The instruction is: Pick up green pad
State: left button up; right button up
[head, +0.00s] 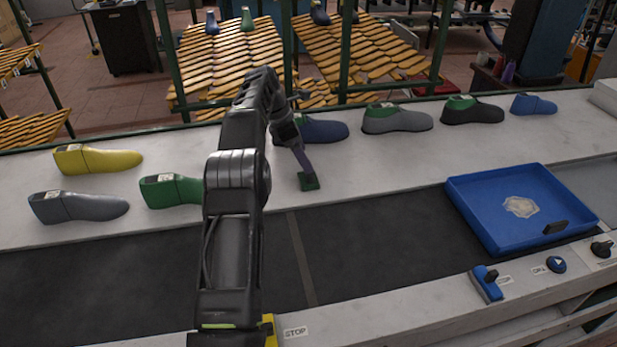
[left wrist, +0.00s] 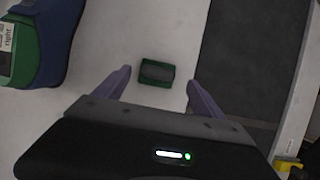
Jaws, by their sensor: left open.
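The green pad (head: 309,183) is a small dark green block lying on the white table strip, near the edge of the dark belt. In the left wrist view the pad (left wrist: 157,73) lies between the two finger lines, with a dark grey top and green rim. My left gripper (head: 302,165) points down at the pad, fingers apart, with nothing held. In the left wrist view its purple-grey fingers (left wrist: 159,78) stand on either side of the pad with gaps. Whether the tips are at pad height cannot be told. My right gripper is not in view.
A blue and green shoe last (head: 323,131) stands just behind the gripper. Grey (head: 397,121), black (head: 474,112) and blue (head: 533,105) lasts stand right; yellow (head: 100,160), grey (head: 80,207) and green (head: 170,191) ones left. A blue tray (head: 470,215) sits on the right.

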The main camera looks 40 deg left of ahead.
pick_arm(q)
jog(key=p+x, duration=0.1)
jog(key=x, duration=0.4)
jog(key=shift+a, duration=0.1)
dwell(0.4)
jog(key=c, duration=1.5)
